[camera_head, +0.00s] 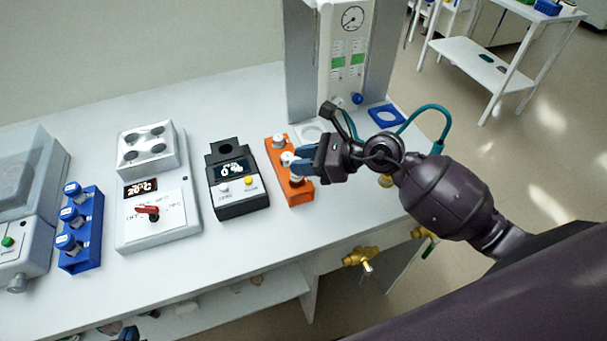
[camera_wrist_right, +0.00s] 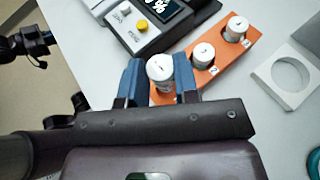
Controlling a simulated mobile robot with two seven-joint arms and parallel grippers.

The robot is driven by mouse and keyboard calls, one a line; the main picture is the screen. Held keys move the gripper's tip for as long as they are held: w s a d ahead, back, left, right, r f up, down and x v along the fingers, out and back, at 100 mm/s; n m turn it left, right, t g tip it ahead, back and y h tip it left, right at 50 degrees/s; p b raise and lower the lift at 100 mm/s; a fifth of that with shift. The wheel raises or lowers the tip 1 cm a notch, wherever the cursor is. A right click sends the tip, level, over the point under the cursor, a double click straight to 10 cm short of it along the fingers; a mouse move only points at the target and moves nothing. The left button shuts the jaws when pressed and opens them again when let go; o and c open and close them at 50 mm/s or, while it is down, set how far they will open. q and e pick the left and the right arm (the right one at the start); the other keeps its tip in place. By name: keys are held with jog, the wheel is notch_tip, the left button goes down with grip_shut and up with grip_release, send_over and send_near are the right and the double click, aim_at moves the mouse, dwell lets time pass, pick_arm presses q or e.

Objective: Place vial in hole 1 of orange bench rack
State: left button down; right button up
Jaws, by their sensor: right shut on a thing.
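The orange bench rack (camera_head: 298,196) stands on the bench. In the right wrist view the rack (camera_wrist_right: 219,60) shows labels 2 and 3, with a white-capped vial (camera_wrist_right: 203,55) at 2 and another (camera_wrist_right: 236,29) at 3. My right gripper (camera_head: 305,160) is at the rack's near end. Its blue fingers (camera_wrist_right: 158,80) are shut on a white-capped vial (camera_wrist_right: 160,68), upright over the end beside 2. The fingers hide its lower part, so I cannot tell how deep it sits.
A black device with a display (camera_head: 237,185) stands close left of the rack. Further left are a 20°C heater block (camera_head: 157,205) and a blue vial rack (camera_head: 84,240). A white ring holder (camera_wrist_right: 284,76) and a gauge column (camera_head: 345,50) stand beyond the rack.

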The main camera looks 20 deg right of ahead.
jog(key=shift+f+b, duration=0.3)
jog(key=shift+f, duration=2.05)
jog(key=shift+f, duration=0.2)
jog(key=o, duration=0.9)
jog(key=shift+r, duration=0.3)
jog(key=b+v, duration=0.1)
jog(key=v, duration=1.1)
